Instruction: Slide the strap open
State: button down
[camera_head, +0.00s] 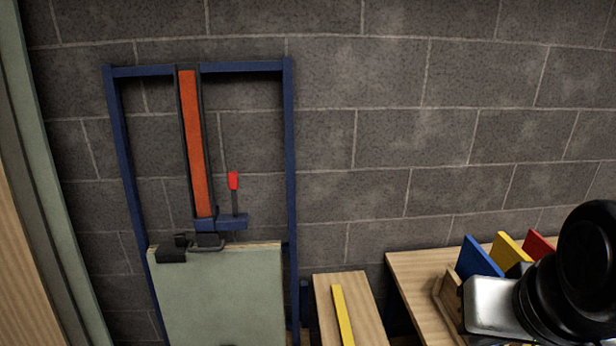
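The orange strap (192,140) runs upright between dark side rails, inside a tall blue frame (290,170) against the wall. At its lower end sits a blue slider block (232,222) with a short dark stem and a red grip (233,181) on top. A dark latch-like piece (172,255) lies at the top edge of a pale green panel (220,300) just below. Black rounded parts, which look like my arm (585,260), fill the lower right corner, well apart from the strap and slider. My gripper's fingers do not show.
A wooden table (412,268) at the right bears a holder with blue (478,258), yellow (508,248) and red panels (537,246). A narrow wooden block with a yellow strip (342,315) stands between table and frame. The space before the strap looks clear.

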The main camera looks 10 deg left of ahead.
aim_at(207, 241)
jog(key=u, duration=1.45)
jog(key=i+j+z, duration=0.15)
jog(key=z, duration=0.3)
jog(key=i+j+z, duration=0.1)
jog(key=j+z, duration=0.15)
jog(key=z, duration=0.25)
